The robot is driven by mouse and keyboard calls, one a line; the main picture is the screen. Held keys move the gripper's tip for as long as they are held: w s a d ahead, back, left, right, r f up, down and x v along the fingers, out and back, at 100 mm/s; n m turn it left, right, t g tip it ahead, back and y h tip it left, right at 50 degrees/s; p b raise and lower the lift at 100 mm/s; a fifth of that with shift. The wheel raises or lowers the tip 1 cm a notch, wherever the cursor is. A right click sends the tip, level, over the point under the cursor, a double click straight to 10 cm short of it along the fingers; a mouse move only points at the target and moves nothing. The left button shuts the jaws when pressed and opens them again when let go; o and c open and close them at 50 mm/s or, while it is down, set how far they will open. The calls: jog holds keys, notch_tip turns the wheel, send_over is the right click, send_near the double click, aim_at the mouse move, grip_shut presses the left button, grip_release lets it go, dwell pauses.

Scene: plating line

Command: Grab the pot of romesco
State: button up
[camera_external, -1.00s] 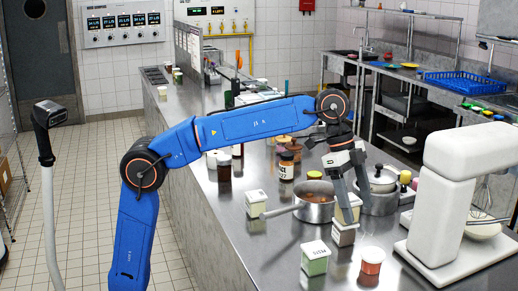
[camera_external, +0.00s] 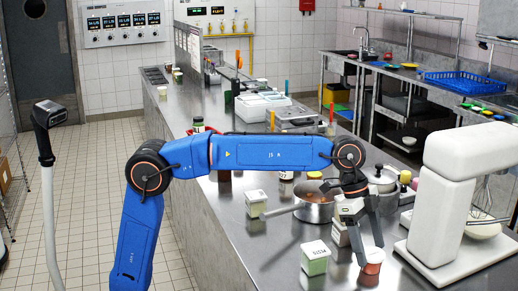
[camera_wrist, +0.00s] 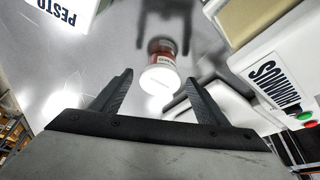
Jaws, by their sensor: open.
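The pot of romesco (camera_external: 371,268) is a small red jar with a white lid, standing on the steel counter at the lower right. In the wrist view the pot (camera_wrist: 161,76) shows its white lid toward me and a partly readable label on its red side. My gripper (camera_external: 371,254) points down at the pot, with its fingers open and nothing held. In the wrist view the two fingers of my gripper (camera_wrist: 158,80) lie left and right of the pot. I cannot tell whether the tips reach down to its height.
A green pesto tub (camera_external: 315,264) stands left of the pot. A saucepan (camera_external: 315,207) is behind, its handle pointing left. A large white mixer (camera_external: 450,200) stands close on the right. Another light tub (camera_external: 341,232) is partly hidden by my gripper.

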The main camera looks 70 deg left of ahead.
aim_at(372, 253)
jog(key=shift+x, duration=1.55)
jog(key=shift+w, duration=0.1)
jog(key=c, duration=1)
jog(key=shift+r, duration=0.1)
